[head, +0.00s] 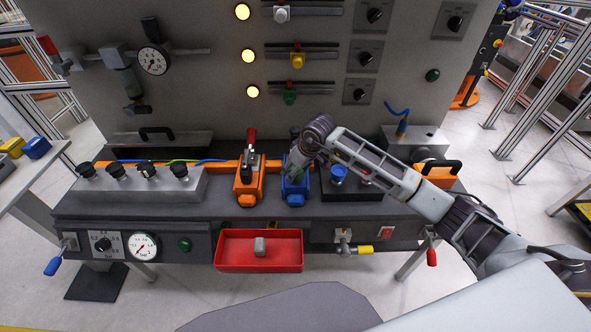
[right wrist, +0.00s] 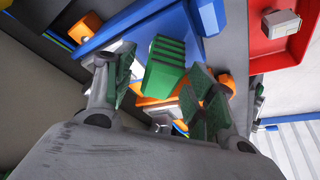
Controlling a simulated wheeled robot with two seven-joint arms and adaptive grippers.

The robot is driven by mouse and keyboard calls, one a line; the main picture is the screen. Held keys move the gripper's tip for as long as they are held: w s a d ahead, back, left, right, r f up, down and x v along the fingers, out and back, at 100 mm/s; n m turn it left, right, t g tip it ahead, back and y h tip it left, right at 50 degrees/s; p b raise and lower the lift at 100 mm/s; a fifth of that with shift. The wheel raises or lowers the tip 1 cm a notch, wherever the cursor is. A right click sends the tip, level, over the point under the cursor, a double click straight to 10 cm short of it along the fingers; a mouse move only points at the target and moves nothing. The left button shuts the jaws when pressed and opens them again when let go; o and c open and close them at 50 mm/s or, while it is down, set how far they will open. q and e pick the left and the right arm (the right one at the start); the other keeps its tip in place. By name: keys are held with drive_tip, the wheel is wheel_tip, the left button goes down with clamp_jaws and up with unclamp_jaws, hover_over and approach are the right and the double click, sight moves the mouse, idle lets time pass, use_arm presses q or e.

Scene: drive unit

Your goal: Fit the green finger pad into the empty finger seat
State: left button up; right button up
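My right gripper (head: 293,168) is low over the blue unit (head: 296,190) on the bench. In the right wrist view its two green-padded fingers (right wrist: 163,88) stand apart. A brighter green ridged block (right wrist: 165,64), which looks like the green finger pad, shows between them. A gap shows on its left side; on its right it lies close to the other fingertip, and I cannot tell if they touch. The blue unit (right wrist: 198,14) shows behind the block. The empty finger seat cannot be made out; the gripper covers much of that area. My left gripper is not in view.
An orange unit (head: 248,188) with a red-topped lever stands just left of the blue unit. A red tray (head: 230,264) holding a grey block (head: 260,246) is at the bench front. A blue knob (head: 338,173) is to the right. The upright panel (head: 205,95) closes the back.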

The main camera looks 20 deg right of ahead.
drive_tip(key=v, duration=1.2)
idle(0.4)
drive_tip(key=shift+a, duration=0.1)
